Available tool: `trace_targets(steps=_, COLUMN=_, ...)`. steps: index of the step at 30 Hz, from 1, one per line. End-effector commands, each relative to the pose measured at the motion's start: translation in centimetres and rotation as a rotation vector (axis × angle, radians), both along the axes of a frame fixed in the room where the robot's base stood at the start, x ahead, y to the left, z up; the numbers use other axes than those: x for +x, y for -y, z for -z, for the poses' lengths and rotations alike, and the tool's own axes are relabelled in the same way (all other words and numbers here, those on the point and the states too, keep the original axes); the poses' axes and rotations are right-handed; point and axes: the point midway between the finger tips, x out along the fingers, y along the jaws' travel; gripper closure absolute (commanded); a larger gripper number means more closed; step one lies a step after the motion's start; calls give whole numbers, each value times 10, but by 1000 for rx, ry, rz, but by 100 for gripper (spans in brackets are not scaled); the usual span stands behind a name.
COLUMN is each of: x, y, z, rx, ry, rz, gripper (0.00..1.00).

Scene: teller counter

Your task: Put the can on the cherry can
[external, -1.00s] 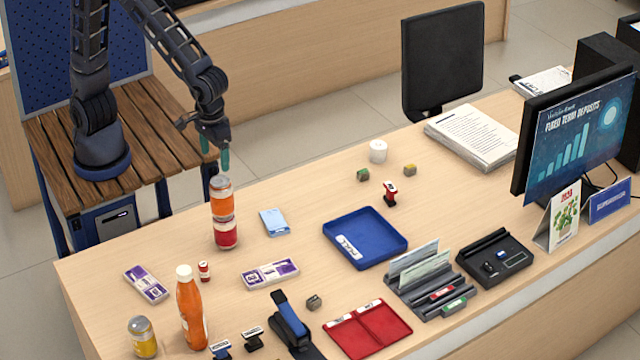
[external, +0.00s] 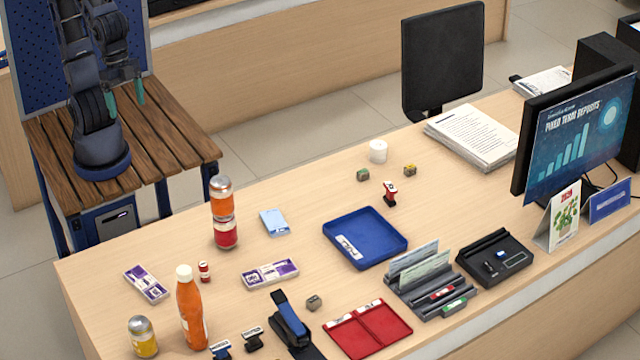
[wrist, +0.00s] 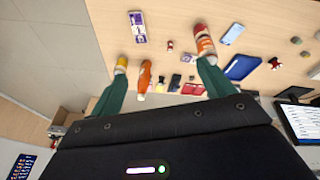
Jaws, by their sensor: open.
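An orange can (external: 222,202) with a silver top stands upright on a red can (external: 226,234), which looks like the cherry can, at the left part of the counter. The stack also shows in the wrist view (wrist: 204,41), partly behind a green finger. My gripper (external: 125,97) is open and empty, well up and to the left of the stack, above the wooden slatted stand. Its two green fingers are spread apart in the wrist view.
A yellow can (external: 142,338) and an orange bottle (external: 190,308) stand at the counter's front left. A small red bottle (external: 204,271), a light blue pad (external: 273,222) and a blue tray (external: 364,238) lie around the stack.

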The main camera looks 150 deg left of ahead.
Motion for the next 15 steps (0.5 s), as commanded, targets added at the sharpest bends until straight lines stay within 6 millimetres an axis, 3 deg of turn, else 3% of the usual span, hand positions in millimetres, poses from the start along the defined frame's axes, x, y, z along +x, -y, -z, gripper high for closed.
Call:
trace_targets(steps=6, x=-40, y=21, z=-7, rx=83, ry=60, rz=228, gripper=19)
trace_targets(steps=15, x=-57, y=29, z=-7, rx=128, ry=83, rz=338, gripper=19)
